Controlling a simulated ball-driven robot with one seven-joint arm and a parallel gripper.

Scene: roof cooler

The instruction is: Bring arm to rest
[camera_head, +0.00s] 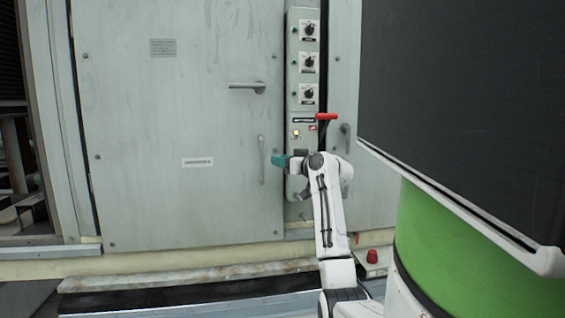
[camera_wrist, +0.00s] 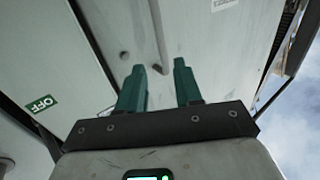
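My gripper (camera_head: 278,160) has teal fingers and stands in front of the large grey cabinet door (camera_head: 180,120), left of the control panel. In the wrist view the two fingers of my gripper (camera_wrist: 159,82) are apart with nothing between them. My white arm (camera_head: 328,205) reaches up from the lower middle, bent at the wrist. The control panel (camera_head: 304,75) has three black knobs and a lit yellow lamp. A red-handled lever (camera_head: 326,117) sits at its lower part, just above my wrist. I cannot tell whether the arm touches the panel.
The door has a lever handle (camera_head: 247,86) and a vertical pull handle (camera_head: 261,160) close to my gripper. A ledge (camera_head: 200,268) runs below the cabinet. A red knob-like object (camera_head: 372,256) is at lower right. In the wrist view an OFF label (camera_wrist: 40,104) shows at left.

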